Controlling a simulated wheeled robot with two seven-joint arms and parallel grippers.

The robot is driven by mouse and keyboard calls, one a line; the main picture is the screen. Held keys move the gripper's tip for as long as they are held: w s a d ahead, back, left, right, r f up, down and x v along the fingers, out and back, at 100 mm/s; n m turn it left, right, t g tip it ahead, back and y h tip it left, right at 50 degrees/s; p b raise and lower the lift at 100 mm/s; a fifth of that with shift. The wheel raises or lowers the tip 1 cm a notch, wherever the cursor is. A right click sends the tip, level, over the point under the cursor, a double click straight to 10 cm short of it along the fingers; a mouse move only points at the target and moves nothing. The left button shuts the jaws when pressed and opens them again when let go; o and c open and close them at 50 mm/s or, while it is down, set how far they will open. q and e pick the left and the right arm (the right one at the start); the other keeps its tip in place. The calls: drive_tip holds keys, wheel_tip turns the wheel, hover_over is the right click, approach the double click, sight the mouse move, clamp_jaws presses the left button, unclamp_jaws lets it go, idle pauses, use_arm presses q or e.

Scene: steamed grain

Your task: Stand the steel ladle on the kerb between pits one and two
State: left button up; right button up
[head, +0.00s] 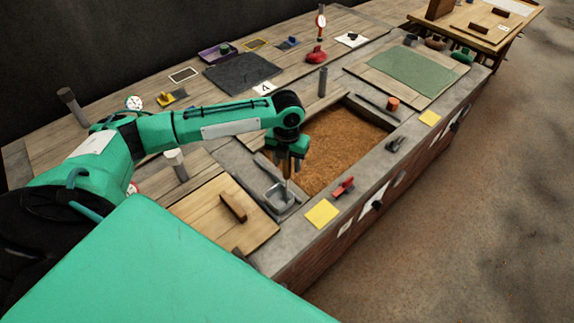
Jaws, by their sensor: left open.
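The steel ladle (279,195) appears as a grey metal bowl low on the grey kerb (247,168), between the wooden-lidded pit and the open pit of brown grain (345,150). Its thin handle seems to rise toward my left gripper (290,169). The left gripper points down, directly above the bowl, and its jaws are open around or beside the handle's top; I cannot tell which. The fingers partly hide the handle. The wooden lid (205,211) with a dark brown handle bar covers the near pit. My right gripper is not in view.
A green mat (411,71) covers the far pit. A red clamp-like item (344,187), a dark fitting (394,145) and yellow cards (321,214) lie along the front edge. A grey post (323,81) stands behind the grain. A dark slab (241,73) lies at the back.

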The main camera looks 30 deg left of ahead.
use_arm(q)
wheel_tip(320, 180, up, 11)
drive_tip(key=shift+f+b, duration=0.15)
drive_tip(key=shift+b, duration=0.75)
drive_tip(key=shift+f, duration=0.1)
